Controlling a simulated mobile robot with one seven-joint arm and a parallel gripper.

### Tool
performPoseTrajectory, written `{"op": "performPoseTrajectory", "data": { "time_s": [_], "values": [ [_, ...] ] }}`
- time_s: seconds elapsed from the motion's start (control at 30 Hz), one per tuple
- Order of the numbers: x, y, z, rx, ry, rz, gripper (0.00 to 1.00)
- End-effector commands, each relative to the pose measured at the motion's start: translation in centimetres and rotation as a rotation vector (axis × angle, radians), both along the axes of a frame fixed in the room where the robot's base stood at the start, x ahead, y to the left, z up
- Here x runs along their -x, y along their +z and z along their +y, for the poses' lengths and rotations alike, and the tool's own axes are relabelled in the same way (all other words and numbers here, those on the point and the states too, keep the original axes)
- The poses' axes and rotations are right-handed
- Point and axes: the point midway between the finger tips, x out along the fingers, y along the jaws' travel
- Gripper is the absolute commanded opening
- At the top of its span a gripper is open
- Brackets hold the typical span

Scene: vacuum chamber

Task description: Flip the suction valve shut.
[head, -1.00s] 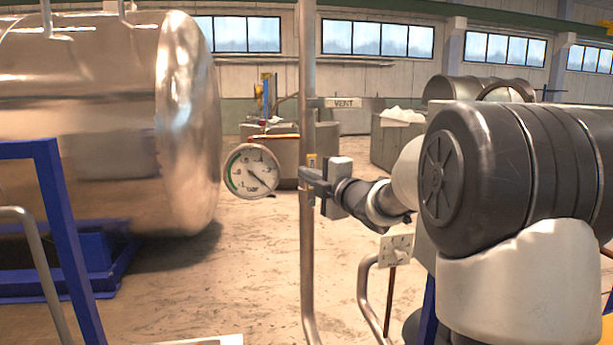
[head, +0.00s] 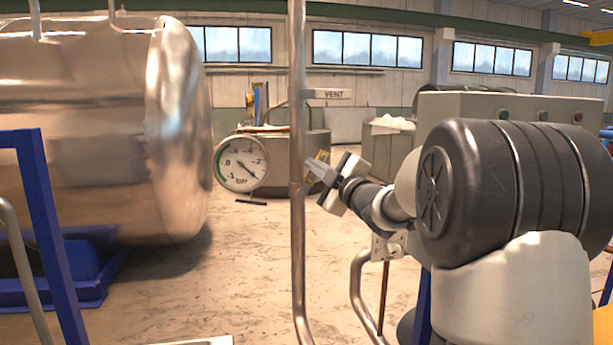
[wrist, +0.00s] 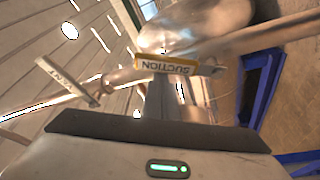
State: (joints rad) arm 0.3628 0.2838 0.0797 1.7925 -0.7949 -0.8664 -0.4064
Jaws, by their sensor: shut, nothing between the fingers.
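The suction valve is marked by a yellow-edged SUCTION label (wrist: 165,66), upside down in the wrist view just beyond my fingers. In the head view a small yellow piece (head: 322,158) shows behind my fingers, right of the upright metal pipe (head: 298,200). I cannot make out the valve's lever or its position. My gripper (head: 309,168) is shut and empty, tilted up to the left, with its tips close to the pipe. Whether it touches the pipe or valve I cannot tell. It also shows in the wrist view (wrist: 158,92).
A round pressure gauge (head: 240,163) is left of the pipe. A VENT label (head: 331,93) is above my gripper. A large steel tank (head: 90,130) and a blue frame (head: 45,220) stand at the left. Open floor lies below the pipe.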

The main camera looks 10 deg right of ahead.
Motion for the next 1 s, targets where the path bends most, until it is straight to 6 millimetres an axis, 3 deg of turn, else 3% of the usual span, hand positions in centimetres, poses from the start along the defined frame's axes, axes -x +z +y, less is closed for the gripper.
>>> {"op": "performPoseTrajectory", "data": {
  "time_s": [0.03,0.5,1.0],
  "values": [
    [0.0,-0.9,-0.5,-0.045,-0.003,0.001,0.00],
    [0.0,-2.9,-3.6,-0.492,-0.001,0.000,0.00],
    [0.0,-5.7,-5.4,-0.919,0.001,0.001,0.00]
  ]
}}
